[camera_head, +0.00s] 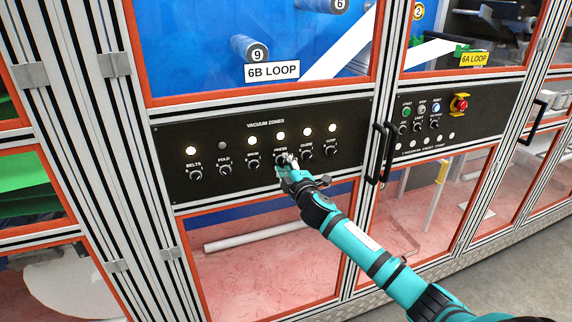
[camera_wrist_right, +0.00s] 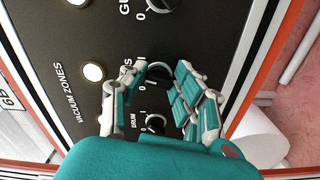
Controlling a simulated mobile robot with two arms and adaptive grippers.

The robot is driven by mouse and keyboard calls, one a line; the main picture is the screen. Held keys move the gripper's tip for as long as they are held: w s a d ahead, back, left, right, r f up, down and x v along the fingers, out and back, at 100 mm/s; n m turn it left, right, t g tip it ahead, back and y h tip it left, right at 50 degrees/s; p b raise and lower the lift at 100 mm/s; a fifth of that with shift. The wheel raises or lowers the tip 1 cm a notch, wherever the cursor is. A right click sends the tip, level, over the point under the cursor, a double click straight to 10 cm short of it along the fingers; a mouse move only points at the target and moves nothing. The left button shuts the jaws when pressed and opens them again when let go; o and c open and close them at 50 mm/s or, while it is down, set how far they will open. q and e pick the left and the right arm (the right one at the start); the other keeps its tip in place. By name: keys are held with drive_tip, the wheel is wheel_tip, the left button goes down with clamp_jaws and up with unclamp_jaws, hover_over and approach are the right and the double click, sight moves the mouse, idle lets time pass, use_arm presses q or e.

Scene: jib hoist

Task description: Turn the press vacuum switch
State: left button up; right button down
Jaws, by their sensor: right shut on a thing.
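The vacuum zones panel (camera_head: 170,180) is black with a row of round black rotary switches, each with a lamp above. My right gripper (camera_head: 285,160) reaches the panel from the lower right, at the switch under the PRESS label, and hides that switch there. In the right wrist view the press switch (camera_wrist_right: 158,72) shows between the fingertips of the right gripper (camera_wrist_right: 160,74), which is shut on it. Its pointer setting cannot be made out. The press lamp (camera_head: 281,136) is lit. My left gripper is not in view.
The drum switch (camera_head: 253,163) and guide switch (camera_head: 307,154) sit close on either side. The fold lamp (camera_head: 222,145) is dark; the other zone lamps are lit. Black door handles (camera_head: 380,153) stick out to the right, before a panel with a red emergency button (camera_head: 461,104).

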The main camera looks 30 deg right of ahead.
drive_tip(key=n+p, duration=0.1)
drive_tip(key=n, duration=0.4)
drive_tip(key=shift+r+n, duration=0.15)
drive_tip(key=shift+n, duration=0.15)
drive_tip(key=n+p, duration=0.1)
drive_tip(key=n, duration=0.3)
drive_tip(key=shift+p, duration=0.35)
drive_tip(key=shift+a+n+p, duration=0.1)
drive_tip(key=shift+n+p, duration=0.2)
drive_tip(key=shift+n, duration=0.9)
drive_tip(key=c, duration=1)
unclamp_jaws()
drive_tip(key=v, duration=1.2)
